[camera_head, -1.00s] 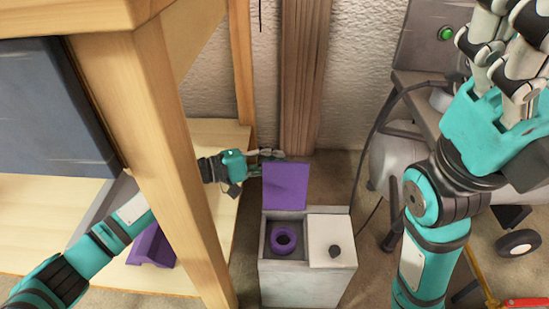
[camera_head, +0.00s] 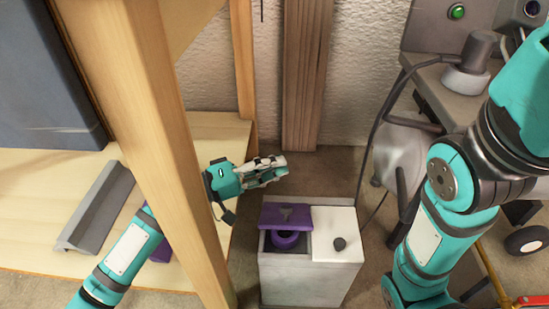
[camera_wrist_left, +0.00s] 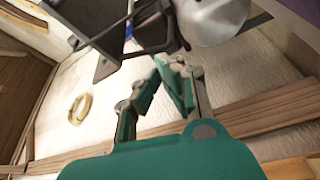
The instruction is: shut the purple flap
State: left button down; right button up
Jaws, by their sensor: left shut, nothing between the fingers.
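The purple flap (camera_head: 284,213) is hinged at the back of the left compartment of a pale grey box (camera_head: 300,283). It is tilted forward over the opening, partly lowered, with a gap at its front. A purple ring (camera_head: 286,239) shows inside, under the flap's front edge. My left gripper (camera_head: 281,168) is shut and empty, behind and above the flap, its fingers pointing right. They look apart from the flap. The left wrist view shows the fingers (camera_wrist_left: 168,72) together, and a dark purple edge at top right. My right arm shows at right; its gripper fingers are out of frame.
A wooden post (camera_head: 165,150) and low shelf (camera_head: 50,220) stand at left. A grey tank (camera_head: 402,150) and hanging cable are at right. A wooden beam (camera_head: 305,75) runs up the wall behind.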

pick_arm(q)
jog(key=shift+s, duration=0.45)
dwell(0.3)
